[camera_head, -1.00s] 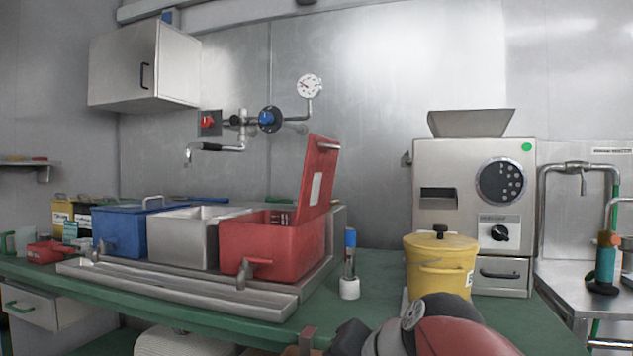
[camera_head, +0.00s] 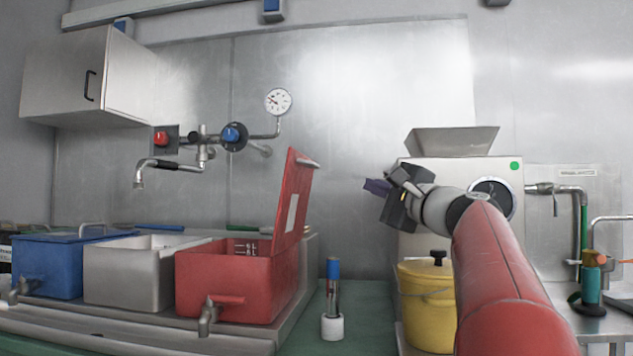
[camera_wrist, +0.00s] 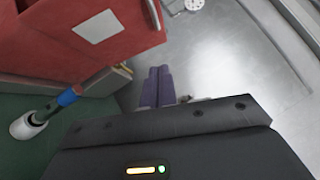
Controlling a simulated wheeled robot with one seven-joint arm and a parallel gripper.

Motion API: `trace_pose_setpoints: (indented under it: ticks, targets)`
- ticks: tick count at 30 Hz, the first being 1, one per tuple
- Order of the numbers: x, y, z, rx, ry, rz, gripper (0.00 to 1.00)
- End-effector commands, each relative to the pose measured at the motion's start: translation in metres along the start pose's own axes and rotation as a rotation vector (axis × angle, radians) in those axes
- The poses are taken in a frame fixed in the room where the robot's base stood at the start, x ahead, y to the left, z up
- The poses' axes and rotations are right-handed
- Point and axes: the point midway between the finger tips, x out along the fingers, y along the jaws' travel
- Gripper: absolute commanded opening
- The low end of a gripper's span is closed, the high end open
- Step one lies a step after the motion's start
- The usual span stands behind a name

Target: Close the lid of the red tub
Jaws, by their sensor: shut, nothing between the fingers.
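The red tub (camera_head: 225,285) stands on the bench at the left of centre, the last in a row of tubs. Its red lid (camera_head: 293,200) is open, hinged at the tub's right side and standing up, tilted a little to the right. A bar handle (camera_head: 308,163) sits at the lid's top edge. In the wrist view the lid (camera_wrist: 140,20) fills the upper left, with a pale label on it. My gripper (camera_head: 371,187) is to the right of the lid, at about its height in the picture, apart from it. Its purple fingers (camera_wrist: 158,85) are together and empty.
A silver tub (camera_head: 125,275) and a blue tub (camera_head: 50,265) stand left of the red tub. A blue-capped tube in a white holder (camera_head: 332,325) stands right of it. A yellow pot (camera_head: 425,310) and the grinder (camera_head: 440,165) are near my arm. A tap (camera_head: 140,180) hangs behind the tubs.

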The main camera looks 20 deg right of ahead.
Motion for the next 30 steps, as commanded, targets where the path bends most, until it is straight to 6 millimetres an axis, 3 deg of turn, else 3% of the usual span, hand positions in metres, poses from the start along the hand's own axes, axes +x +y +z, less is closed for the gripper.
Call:
trace_pose_setpoints:
  ticks: [5, 16, 21, 30]
  targets:
    - [0.023, -0.003, 0.001, 0.004, -0.004, -0.002, 0.00]
    - [0.102, -0.004, 0.003, 0.004, -0.004, 0.000, 0.00]
    - [0.118, -0.002, 0.021, 0.001, -0.004, 0.000, 0.00]
    - [0.126, 0.000, 0.029, 0.000, 0.000, 0.000, 0.00]
